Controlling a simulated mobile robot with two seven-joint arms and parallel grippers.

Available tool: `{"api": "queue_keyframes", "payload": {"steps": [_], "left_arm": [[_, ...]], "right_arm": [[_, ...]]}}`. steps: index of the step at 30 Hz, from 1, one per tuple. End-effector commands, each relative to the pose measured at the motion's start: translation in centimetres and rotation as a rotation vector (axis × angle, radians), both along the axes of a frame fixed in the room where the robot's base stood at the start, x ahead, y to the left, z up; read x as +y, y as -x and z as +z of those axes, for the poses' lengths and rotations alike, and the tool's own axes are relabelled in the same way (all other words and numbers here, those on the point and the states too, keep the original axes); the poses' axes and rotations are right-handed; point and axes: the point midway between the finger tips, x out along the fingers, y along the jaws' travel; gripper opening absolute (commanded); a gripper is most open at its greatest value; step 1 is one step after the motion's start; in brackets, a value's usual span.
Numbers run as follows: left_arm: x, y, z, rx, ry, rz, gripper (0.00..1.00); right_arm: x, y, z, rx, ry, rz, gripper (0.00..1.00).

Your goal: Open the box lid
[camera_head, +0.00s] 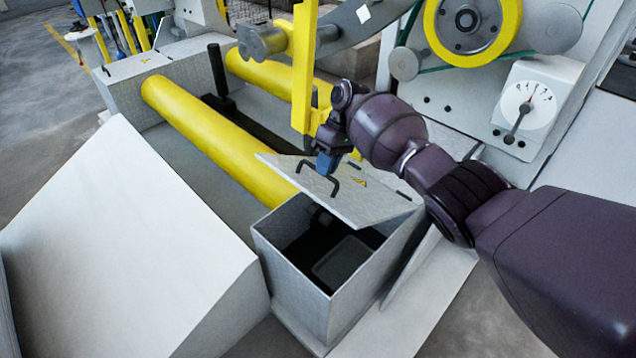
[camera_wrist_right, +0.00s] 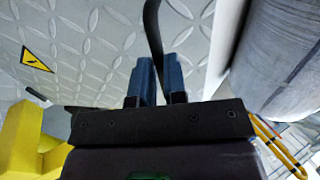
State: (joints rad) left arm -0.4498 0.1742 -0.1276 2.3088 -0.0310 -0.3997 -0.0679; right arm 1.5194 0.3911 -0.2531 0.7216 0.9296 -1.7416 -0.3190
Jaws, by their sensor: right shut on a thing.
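The metal box (camera_head: 335,285) stands at the lower middle of the head view with its front part uncovered, showing a dark inside. Its diamond-plate lid (camera_head: 375,205) is tilted up at the near side, with a yellow warning mark. The black lid handle (camera_head: 318,178) sits at the lid's left part. My right gripper (camera_head: 327,165) is at the handle, its blue fingers shut on it. In the right wrist view the black handle (camera_wrist_right: 153,35) runs between the blue fingertips (camera_wrist_right: 158,72) and the diamond plate (camera_wrist_right: 90,45) lies behind. My left gripper is not in view.
Yellow rollers (camera_head: 215,128) lie behind the box. A yellow post (camera_head: 303,70) stands close beside my right gripper. A sloped white panel (camera_head: 125,245) is left of the box. A machine with a dial (camera_head: 529,107) and yellow wheel (camera_head: 470,25) stands at the back right.

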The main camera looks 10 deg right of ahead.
Motion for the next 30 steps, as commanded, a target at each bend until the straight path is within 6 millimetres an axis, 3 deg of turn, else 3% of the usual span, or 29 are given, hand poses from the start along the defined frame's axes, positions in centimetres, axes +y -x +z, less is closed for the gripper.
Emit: {"api": "queue_keyframes", "payload": {"steps": [4, 17, 18, 22, 30], "left_arm": [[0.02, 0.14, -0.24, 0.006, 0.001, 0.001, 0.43], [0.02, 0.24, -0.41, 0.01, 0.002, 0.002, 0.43], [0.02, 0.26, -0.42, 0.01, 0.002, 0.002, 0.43], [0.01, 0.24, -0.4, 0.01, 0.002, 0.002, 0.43], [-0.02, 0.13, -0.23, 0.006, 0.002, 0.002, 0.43]], "right_arm": [[-1.18, -0.58, 0.12, -0.005, 0.008, -0.009, 0.0], [-1.58, -0.63, -0.15, 0.0, 0.012, -0.012, 0.0], [-1.6, -0.62, -0.18, 0.0, 0.012, -0.012, 0.18], [-1.54, -0.54, -0.19, 0.002, 0.013, -0.011, 0.38], [-1.32, -0.55, 0.15, 0.002, 0.01, -0.009, 0.38]]}}
